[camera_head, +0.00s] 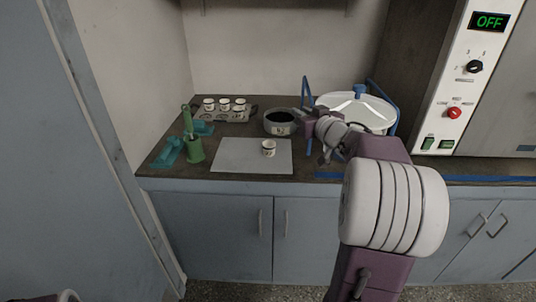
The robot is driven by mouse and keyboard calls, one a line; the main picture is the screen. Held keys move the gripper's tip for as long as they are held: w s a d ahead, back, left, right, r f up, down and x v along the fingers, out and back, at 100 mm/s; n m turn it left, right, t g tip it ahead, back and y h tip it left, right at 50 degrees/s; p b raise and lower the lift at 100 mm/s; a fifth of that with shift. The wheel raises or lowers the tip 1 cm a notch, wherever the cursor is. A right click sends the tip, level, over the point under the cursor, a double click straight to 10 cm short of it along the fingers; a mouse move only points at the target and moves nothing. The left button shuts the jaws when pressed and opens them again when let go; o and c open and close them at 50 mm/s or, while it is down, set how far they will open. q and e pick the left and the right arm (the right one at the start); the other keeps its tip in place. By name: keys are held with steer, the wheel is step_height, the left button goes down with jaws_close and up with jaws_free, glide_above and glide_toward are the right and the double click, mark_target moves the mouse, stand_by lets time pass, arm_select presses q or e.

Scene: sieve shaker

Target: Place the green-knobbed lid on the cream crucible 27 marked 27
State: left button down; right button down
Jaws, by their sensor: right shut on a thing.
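A small cream crucible (268,148) with a dark mark stands upright on the grey mat (229,157); its number is too small to read for sure. My right gripper (325,157) is right of the crucible, apart from it, in front of the white round vessel. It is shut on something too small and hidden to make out. I cannot pick out a green-knobbed lid. My left gripper is out of view.
Several cream cups (223,104) stand in a rack at the back left. A dark-mouthed grey pot (280,122) stands behind the mat. Green holders (193,148) stand left. A white lidded vessel (356,108) with blue handles is right. The mat's left part is clear.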

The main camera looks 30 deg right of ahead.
steer(key=w+a+f+b, duration=0.1)
steer(key=w+f+b, duration=0.2)
steer(key=b, duration=0.1)
steer(key=w+a+f+b, duration=0.2)
steer(key=w+f+b, duration=0.2)
steer(key=w+a+f+b, duration=0.2)
steer(key=w+f+b, duration=0.1)
steer(key=f+b, duration=0.1)
steer(key=shift+w+f+b, duration=0.25)
steer(key=shift+w+b, duration=0.05)
steer(key=shift+r+p, duration=0.3)
steer(key=shift+f+b, duration=0.4)
steer(key=shift+f, duration=0.2)
steer(key=c, duration=1.3)
jaws_free()
steer(key=shift+r, duration=0.1)
